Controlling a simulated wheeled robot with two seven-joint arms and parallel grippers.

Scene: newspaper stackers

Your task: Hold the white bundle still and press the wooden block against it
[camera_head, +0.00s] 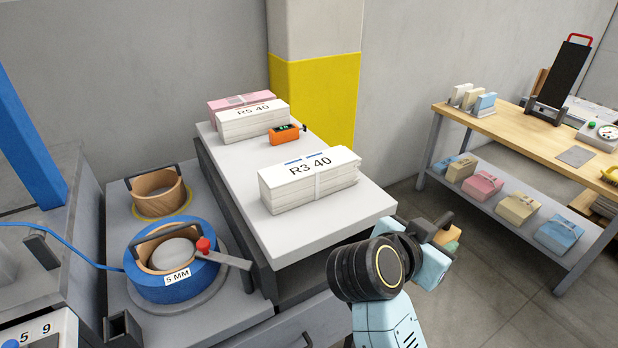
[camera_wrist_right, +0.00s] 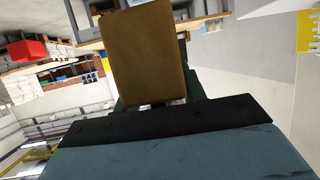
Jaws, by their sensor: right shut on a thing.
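A white bundle (camera_head: 311,180) marked "R3 40", tied with a pale strap, lies on the grey-white bench top (camera_head: 240,195). A second white bundle (camera_head: 252,121) marked "R5 40" lies farther back, in front of a pink bundle (camera_head: 229,102). My right gripper (camera_head: 443,232) is shut on the wooden block, to the right of the bench and apart from the bundles. The block shows brown and large in the right wrist view (camera_wrist_right: 143,55); in the head view it is mostly hidden by the gripper. My left gripper is not in view.
An orange device (camera_head: 285,135) sits between the white bundles. At left are a blue ring fixture (camera_head: 150,287) with a red knob and a wooden ring (camera_head: 157,192). A wooden table (camera_head: 540,135) with a lower shelf of bundles stands at right. The bench's front right is clear.

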